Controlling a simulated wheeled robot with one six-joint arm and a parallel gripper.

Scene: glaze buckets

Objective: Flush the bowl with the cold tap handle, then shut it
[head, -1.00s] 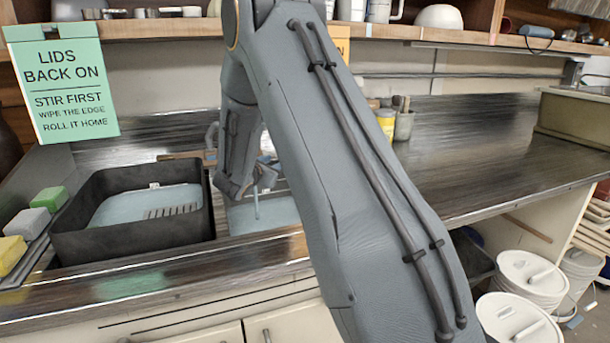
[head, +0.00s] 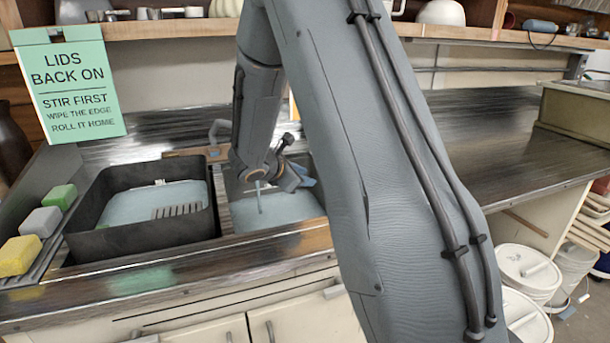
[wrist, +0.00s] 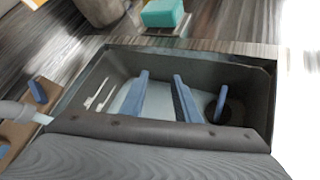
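The bowl (head: 325,212) is the sunk basin right of the black tub, with pale liquid in its bottom. Its grey wall (wrist: 262,85) also shows in the wrist view. My gripper (wrist: 160,75) has two blue fingers apart, with nothing between them, over the bowl. In the head view my arm's end hides part of the bowl. A grey tap (head: 215,130) rises from a brown board behind it. In the wrist view a short blue handle (wrist: 38,90) stands by a pale pipe at the left, apart from my fingers. A thin upright line (head: 259,197) shows in the bowl; I cannot tell whether it is water.
The black tub (head: 85,245) stands left of the bowl. Yellow, grey and green sponges (head: 20,255) lie at its left. A green sign (head: 68,85) hangs at the upper left. The counter (head: 455,150) to the right is clear. White lidded buckets (head: 527,270) stand below right.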

